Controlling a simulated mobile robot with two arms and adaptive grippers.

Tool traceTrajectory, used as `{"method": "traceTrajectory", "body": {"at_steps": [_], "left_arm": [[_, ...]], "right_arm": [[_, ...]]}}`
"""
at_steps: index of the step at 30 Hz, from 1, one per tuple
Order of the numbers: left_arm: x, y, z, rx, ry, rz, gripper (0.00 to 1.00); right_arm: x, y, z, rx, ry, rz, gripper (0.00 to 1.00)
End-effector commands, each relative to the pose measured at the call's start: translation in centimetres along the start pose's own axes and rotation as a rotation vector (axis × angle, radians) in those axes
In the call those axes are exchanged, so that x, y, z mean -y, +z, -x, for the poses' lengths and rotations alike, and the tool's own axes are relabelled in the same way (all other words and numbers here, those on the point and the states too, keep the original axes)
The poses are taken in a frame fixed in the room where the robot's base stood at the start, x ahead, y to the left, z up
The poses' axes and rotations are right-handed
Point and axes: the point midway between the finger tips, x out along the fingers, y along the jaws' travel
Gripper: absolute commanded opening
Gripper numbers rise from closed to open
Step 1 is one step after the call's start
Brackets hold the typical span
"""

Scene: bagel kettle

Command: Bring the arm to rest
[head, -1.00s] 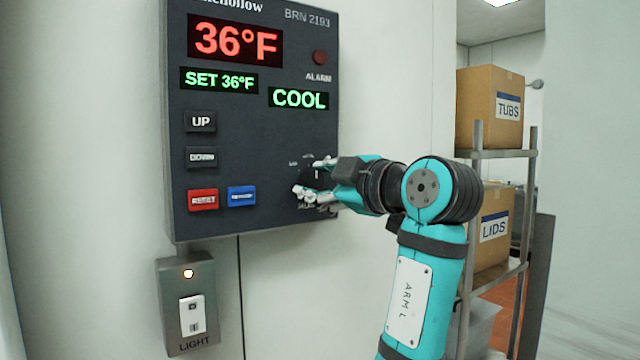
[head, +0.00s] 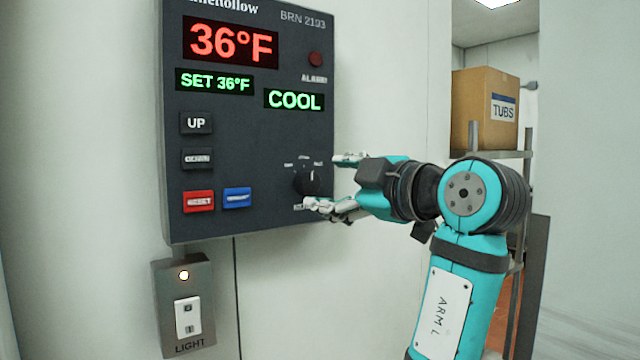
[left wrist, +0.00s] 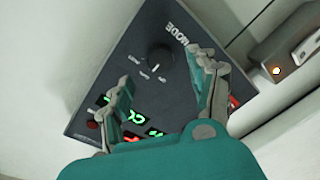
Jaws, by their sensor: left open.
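My left gripper (head: 335,182) is open and empty, just right of the black mode knob (head: 308,181) on the dark control panel (head: 255,145). The fingertips stand a little apart from the knob. In the left wrist view the open fingers (left wrist: 163,92) show with the knob (left wrist: 160,58) beyond them, clear of both. The panel reads 36°F in red, with SET 36°F and COOL in green. My right gripper is not in view.
A light switch (head: 188,316) with a lit lamp is on the wall below the panel. At the right, a metal shelf (head: 500,154) holds a cardboard box marked TUBS (head: 485,110). Bare wall lies below the gripper.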

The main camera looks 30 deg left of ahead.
Motion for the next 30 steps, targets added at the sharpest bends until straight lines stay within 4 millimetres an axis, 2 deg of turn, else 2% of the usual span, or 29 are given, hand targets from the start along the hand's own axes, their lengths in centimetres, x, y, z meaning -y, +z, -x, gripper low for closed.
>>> {"method": "traceTrajectory", "body": {"at_steps": [3,7,23,26,29,30], "left_arm": [[0.0,0.0,1.7,0.002,0.0,0.0,0.6],[0.0,0.0,2.5,0.0,0.0,0.0,0.6],[0.0,0.2,2.6,0.0,0.001,-0.006,0.6],[0.0,2.1,2.0,0.009,0.02,-0.075,0.6],[0.1,6.8,0.9,0.038,0.071,-0.236,0.6],[0.4,9.4,0.3,0.056,0.099,-0.32,0.6]], "right_arm": [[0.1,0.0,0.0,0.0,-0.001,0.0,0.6],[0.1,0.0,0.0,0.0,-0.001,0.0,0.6],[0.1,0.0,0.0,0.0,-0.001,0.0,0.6],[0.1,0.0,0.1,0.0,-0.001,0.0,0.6],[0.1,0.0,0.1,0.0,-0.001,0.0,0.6],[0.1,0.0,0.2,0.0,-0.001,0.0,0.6]]}}
